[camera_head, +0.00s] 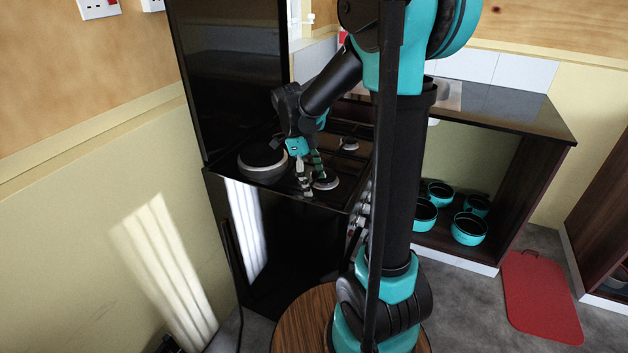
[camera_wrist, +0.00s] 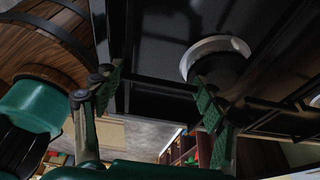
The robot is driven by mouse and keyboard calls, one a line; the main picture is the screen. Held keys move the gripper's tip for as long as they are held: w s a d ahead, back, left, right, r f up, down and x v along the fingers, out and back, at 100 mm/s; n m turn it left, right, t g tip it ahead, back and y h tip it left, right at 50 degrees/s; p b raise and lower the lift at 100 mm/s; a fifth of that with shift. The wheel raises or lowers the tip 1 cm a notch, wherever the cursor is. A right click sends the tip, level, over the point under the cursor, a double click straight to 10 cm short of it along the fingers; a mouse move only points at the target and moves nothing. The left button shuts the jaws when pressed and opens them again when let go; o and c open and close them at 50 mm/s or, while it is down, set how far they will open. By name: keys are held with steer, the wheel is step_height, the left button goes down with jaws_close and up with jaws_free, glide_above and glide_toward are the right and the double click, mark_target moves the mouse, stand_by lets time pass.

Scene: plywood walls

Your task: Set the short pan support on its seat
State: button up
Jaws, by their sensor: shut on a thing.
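My gripper (camera_head: 313,184) reaches down over the black hob (camera_head: 338,192), close to the front burner (camera_head: 326,182). In the wrist view, its green-padded fingers (camera_wrist: 158,84) stand apart on either side of a dark bar (camera_wrist: 160,86), which I take for the short pan support. The bar is black against black, so its full outline and feet are hard to tell. A burner with a pale ring (camera_wrist: 216,48) lies beyond the right finger. Whether the support touches the hob or its seat cannot be told.
A dark round pan-like thing (camera_head: 262,163) with a pale rim is left of my gripper. A back burner (camera_head: 349,144) lies farther off. A tall black panel (camera_head: 230,75) rises behind left. Teal pots (camera_head: 468,228) stand on a shelf at right; a red board (camera_head: 541,297) lies nearby.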

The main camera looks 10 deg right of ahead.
steer(key=o, duration=1.9)
steer(key=shift+o, duration=0.2)
